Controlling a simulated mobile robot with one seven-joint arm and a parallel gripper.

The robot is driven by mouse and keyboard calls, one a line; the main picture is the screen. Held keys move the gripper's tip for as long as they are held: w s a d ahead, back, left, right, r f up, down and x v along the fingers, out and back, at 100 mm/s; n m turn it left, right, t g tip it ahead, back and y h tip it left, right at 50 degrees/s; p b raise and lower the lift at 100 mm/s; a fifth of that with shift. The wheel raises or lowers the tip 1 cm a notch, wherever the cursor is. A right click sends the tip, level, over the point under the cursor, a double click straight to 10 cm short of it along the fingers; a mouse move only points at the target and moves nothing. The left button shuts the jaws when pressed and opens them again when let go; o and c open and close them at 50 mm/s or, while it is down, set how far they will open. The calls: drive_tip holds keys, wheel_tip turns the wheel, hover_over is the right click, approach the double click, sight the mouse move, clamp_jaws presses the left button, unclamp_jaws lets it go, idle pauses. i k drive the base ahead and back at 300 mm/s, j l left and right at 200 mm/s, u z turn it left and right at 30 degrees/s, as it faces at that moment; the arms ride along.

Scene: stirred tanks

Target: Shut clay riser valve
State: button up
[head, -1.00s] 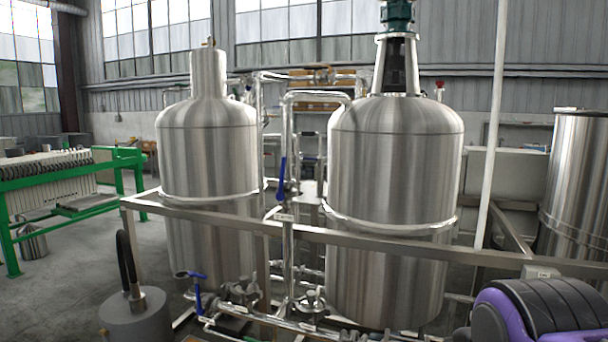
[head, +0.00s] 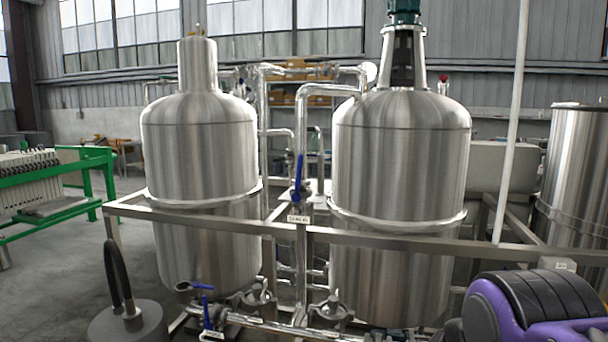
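A blue lever valve (head: 299,178) sits on the vertical riser pipe between the two steel tanks. Its lever stands upright, in line with the pipe. A small white label (head: 298,219) is on the frame rail just below it; its print is too small to read surely. Two more blue handles are low down by the left tank: one lies roughly level (head: 203,287) and one stands upright (head: 207,312). My gripper is not in view.
The left tank (head: 198,150) and right tank (head: 402,160) stand behind a steel frame rail (head: 400,243), which crosses in front of them. A purple and black body (head: 535,310) fills the lower right. A grey cylinder with a black hose (head: 128,322) stands at lower left. Open floor lies left.

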sight(299, 176)
drive_tip(key=j+z, duration=0.1)
drive_tip(key=j, duration=0.3)
drive_tip(key=i+j, duration=0.1)
drive_tip(key=j, duration=0.35)
drive_tip(key=i+j+z, duration=0.15)
drive_tip(key=j, duration=0.2)
drive_tip(key=i+j+z, duration=0.1)
drive_tip(key=j, duration=0.3)
